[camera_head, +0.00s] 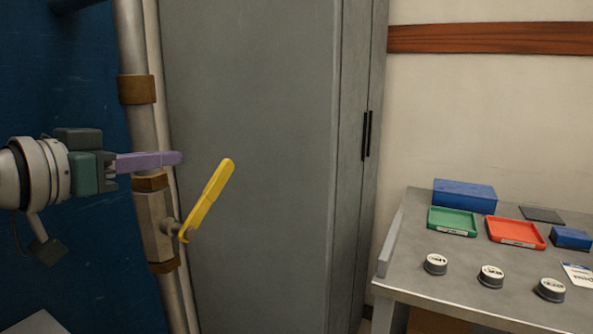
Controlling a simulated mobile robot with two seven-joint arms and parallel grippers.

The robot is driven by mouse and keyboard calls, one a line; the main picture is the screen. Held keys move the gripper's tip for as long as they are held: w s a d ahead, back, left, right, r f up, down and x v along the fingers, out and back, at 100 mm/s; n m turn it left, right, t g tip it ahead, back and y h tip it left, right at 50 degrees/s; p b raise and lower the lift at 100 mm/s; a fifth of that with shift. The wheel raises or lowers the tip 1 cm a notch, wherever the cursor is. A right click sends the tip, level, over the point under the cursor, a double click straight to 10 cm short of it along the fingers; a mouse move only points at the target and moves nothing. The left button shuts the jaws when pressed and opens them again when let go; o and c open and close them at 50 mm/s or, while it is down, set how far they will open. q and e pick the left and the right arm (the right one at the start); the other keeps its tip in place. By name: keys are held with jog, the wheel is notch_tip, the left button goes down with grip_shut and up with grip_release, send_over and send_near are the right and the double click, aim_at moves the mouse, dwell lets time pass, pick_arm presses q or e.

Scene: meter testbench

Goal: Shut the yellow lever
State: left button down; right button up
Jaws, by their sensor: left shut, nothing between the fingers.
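The yellow lever (208,199) is mounted on a valve body (153,227) on a vertical pipe. It slants up and to the right from its pivot, at an angle to the pipe. My left gripper (178,158) comes in from the left with its purple fingers shut and empty. Its fingertips are in front of the pipe, to the left of the lever's upper end and about level with it. A gap shows between the fingertips and the lever. My right gripper is not in view.
A grey cabinet (250,120) stands behind the lever. At the right, a grey table (410,245) bears a green tray (452,233), a red tray (515,246), blue boxes (464,195) and several round meters (491,276). The space just right of the lever is clear.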

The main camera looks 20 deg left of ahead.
aim_at(218, 169)
pick_arm(q)
jog(key=w, duration=0.2)
jog(key=w+f, duration=0.1)
jog(key=w, duration=0.1)
jog(key=shift+w+d, duration=0.2)
jog(key=shift+w, duration=0.1)
jog(key=shift+w+f+b, duration=0.35)
jog(key=shift+f, duration=0.2)
jog(key=shift+w+f+b, duration=0.3)
jog(key=shift+f+b, duration=0.05)
jog(key=shift+f, duration=0.15)
jog(key=shift+w+f, duration=0.35)
jog(key=shift+f, duration=0.05)
jog(key=shift+d, duration=0.1)
